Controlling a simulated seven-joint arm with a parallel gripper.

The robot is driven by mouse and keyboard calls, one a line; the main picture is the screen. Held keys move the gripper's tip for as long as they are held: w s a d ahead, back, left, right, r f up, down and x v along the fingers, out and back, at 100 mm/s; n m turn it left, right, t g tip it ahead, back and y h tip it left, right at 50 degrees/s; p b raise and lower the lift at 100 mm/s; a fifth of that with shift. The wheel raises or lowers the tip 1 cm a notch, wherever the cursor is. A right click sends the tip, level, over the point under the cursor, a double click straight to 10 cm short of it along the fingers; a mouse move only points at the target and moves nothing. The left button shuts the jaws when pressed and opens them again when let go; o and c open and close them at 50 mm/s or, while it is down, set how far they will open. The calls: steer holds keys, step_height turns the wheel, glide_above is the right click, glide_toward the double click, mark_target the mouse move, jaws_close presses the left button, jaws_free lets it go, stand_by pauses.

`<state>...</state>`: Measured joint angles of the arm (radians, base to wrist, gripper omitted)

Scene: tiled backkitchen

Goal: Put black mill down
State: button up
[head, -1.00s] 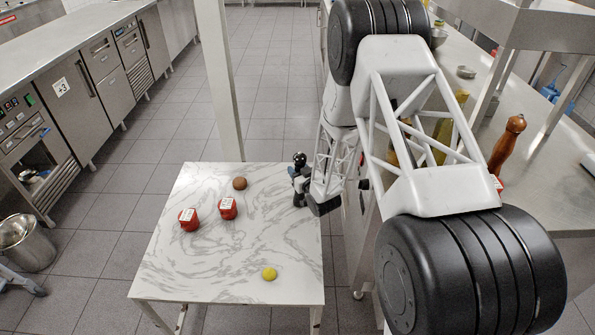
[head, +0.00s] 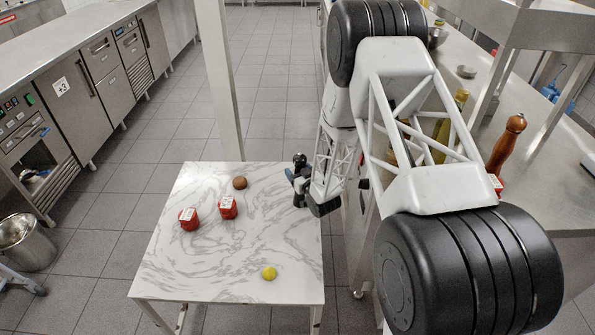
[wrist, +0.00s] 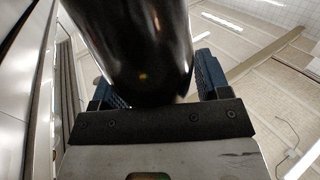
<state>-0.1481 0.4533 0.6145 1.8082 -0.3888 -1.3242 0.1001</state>
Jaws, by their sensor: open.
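The black mill (head: 300,160) is upright at the right edge of the white marbled table (head: 200,270), and appears to stand on it; its base is partly hidden by my gripper. In the wrist view the glossy dark body of the mill (wrist: 130,45) fills the space between the fingers. My gripper (wrist: 155,80) is open around the mill, with one blue-padded finger on each side. A narrow gap shows between the mill and the right finger in the wrist view. In the head view my gripper (head: 298,180) is low at the table's right side.
Two red labelled containers (head: 228,208) (head: 189,219), a brown round object (head: 240,183) and a yellow ball-like object (head: 269,273) are on the table. The table's middle right is clear. A steel counter with a wooden mill (head: 506,145) and bottles stands at right.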

steer(key=shift+r, duration=0.15)
steer(key=v, duration=1.2)
stand_by(0.7)
steer(key=d+r+m+g+h, duration=0.15)
steer(key=d+r+h, duration=0.3)
steer(key=r, duration=0.85)
steer(key=s+d+r+m+g+h, duration=0.2)
steer(key=s+d+r+g+h, duration=0.3)
steer(key=s+r, duration=0.55)
steer(key=s+d+r+m+g, duration=0.1)
steer(key=s+r, duration=0.3)
steer(key=s, duration=0.6)
steer(key=s+d+r+g, duration=0.1)
steer(key=s+r+g, duration=0.2)
steer(key=s, duration=0.8)
steer(key=s+d+r+m+g, duration=0.1)
steer(key=s+r+g, duration=0.1)
steer(key=s+r, duration=0.5)
steer(key=s, duration=0.4)
steer(key=shift+d+r+m, duration=0.15)
steer(key=shift+d+m, duration=0.2)
steer(key=shift+d, duration=0.05)
